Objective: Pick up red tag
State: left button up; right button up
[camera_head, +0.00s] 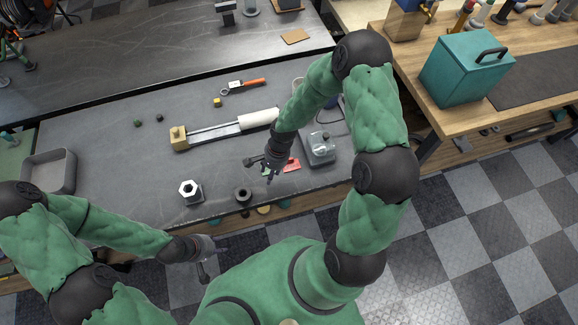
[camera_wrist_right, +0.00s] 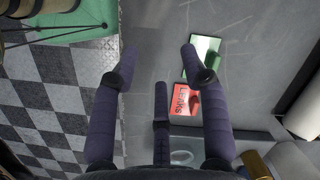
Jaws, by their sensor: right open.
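The red tag (camera_wrist_right: 184,105), with the word "Leaks" on it, lies on the grey workbench in the right wrist view, between the middle and right fingers of my right gripper. In the head view the red tag (camera_head: 293,165) shows just right of that gripper. My right gripper (camera_head: 271,173) is open and empty above the bench; its spread fingers also show in the right wrist view (camera_wrist_right: 160,75). I cannot tell whether any finger touches the tag. My left gripper (camera_head: 207,261) hangs in front of the bench's front edge, its fingers apart and empty.
A green tag (camera_wrist_right: 203,58) lies beyond the red one. A grey machine (camera_head: 319,148) stands close right of the red tag. A hex nut (camera_head: 190,190) and a dark ring (camera_head: 243,194) are near the front edge. A teal box (camera_head: 465,70) stands on the wooden table.

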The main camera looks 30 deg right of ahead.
jog(key=w+d+r+m+h+b, duration=0.2)
jog(key=w+d+r+m+h, duration=0.15)
jog(key=d+m, duration=0.5)
jog(key=b, duration=0.2)
send_over(290, 160)
jog(key=shift+n+y, duration=0.35)
jog(key=shift+n, duration=0.1)
notch_tip(290, 160, down, 5)
jog(key=shift+w+r, duration=0.1)
jog(key=shift+r, duration=0.1)
jog(key=shift+f+b, duration=0.9)
jog(key=shift+f, duration=1.75)
jog(key=shift+r, duration=0.1)
grip_shut()
